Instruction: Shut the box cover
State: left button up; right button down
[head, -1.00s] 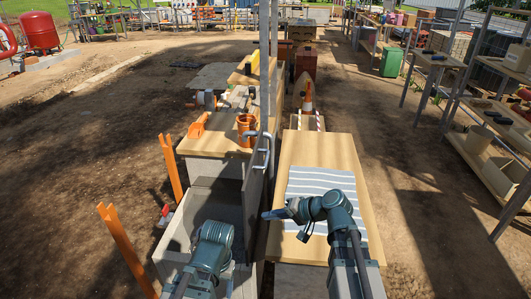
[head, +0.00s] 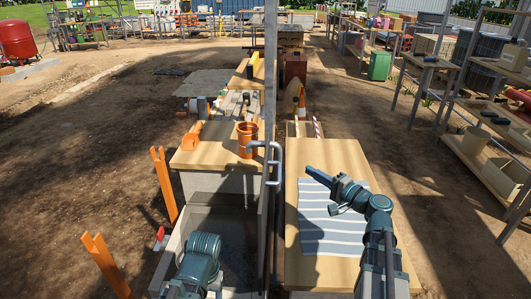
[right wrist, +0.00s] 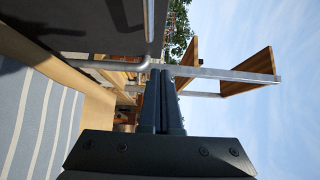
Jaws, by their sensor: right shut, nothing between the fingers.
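The box (head: 240,222) is an open grey bin on the left, its inside visible. Its cover (head: 265,205) stands upright, nearly edge-on, along the bin's right side. A bent metal handle (head: 278,160) sticks out from the cover's right face near its top. My right gripper (head: 311,174) is to the right of the handle, apart from it, above the right-hand worktop, shut and empty. In the right wrist view its fingers (right wrist: 161,92) are together, and the dark cover (right wrist: 95,25) fills the upper left. My left arm is over the bin; its gripper is not visible.
A wooden worktop (head: 298,238) with a striped cloth (head: 326,238) lies below my right arm. An orange cup (head: 247,140) stands on the bench behind the bin. A tall grey post (head: 270,60) rises behind the cover. Orange stakes (head: 165,184) stand at left.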

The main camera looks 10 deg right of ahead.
pick_arm(q)
jog(key=shift+w+a, duration=0.2)
jog(key=shift+w, duration=0.15)
pick_arm(e)
jog(key=shift+s+a+x, duration=0.2)
jog(key=shift+a+x, duration=0.2)
jog(key=shift+x, duration=1.85)
jog(key=shift+s+a+x, duration=0.2)
jog(key=shift+a+x, duration=0.15)
jog(key=shift+x, duration=1.95)
jog(key=shift+s+a+x, duration=0.25)
jog(key=shift+a+x, duration=0.15)
jog(key=shift+x, duration=1.85)
jog(key=shift+r, duration=0.1)
pick_arm(q)
jog(key=shift+r, duration=0.1)
